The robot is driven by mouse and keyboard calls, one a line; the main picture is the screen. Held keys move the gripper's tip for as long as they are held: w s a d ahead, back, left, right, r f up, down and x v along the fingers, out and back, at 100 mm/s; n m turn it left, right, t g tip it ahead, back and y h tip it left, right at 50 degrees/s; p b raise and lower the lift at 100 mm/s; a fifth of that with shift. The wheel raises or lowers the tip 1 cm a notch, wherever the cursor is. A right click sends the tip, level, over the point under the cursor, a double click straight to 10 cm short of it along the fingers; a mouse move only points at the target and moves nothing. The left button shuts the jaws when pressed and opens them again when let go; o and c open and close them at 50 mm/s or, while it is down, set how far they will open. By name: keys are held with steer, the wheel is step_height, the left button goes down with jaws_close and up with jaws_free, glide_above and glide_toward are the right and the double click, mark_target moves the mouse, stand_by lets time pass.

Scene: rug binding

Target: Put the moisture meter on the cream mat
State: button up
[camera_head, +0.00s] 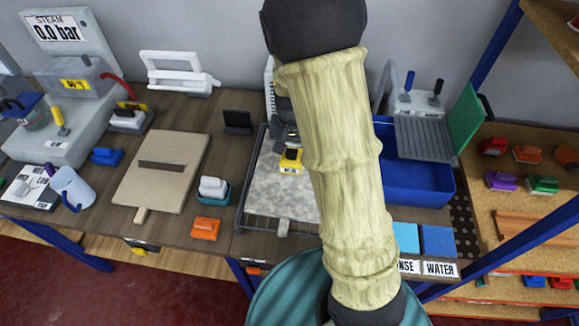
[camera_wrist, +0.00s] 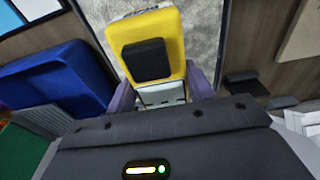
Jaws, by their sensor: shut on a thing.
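The moisture meter (camera_head: 290,167) is a yellow block with a black panel, seen in the head view left of my arm. In the wrist view the moisture meter (camera_wrist: 174,32) sits between the two purple fingertips of my gripper (camera_wrist: 162,92), which is shut on it. My gripper (camera_head: 289,145) is partly hidden by my arm in the head view. The pale mottled mat (camera_head: 272,190), which looks like the cream mat, lies under the meter in a dark wire-edged frame; it also shows in the wrist view (camera_wrist: 208,30). Whether the meter touches it is unclear.
A blue basin (camera_head: 420,180) with a grey ridged board (camera_head: 424,139) stands right of the mat. A beige slotted board (camera_head: 155,185), a teal-and-white brush (camera_head: 214,188) and an orange block (camera_head: 206,229) lie to the left. My arm hides the mat's right side.

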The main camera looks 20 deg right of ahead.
steer(key=shift+w, duration=0.25)
steer(key=shift+s, duration=0.35)
steer(key=shift+s+a+f, duration=0.15)
steer(key=shift+s+f, duration=0.05)
glide_above(292, 177)
steer(key=shift+f+p, duration=0.3)
steer(key=shift+f, duration=2.4)
steer(key=shift+f+p, duration=0.3)
steer(key=shift+f, duration=1.75)
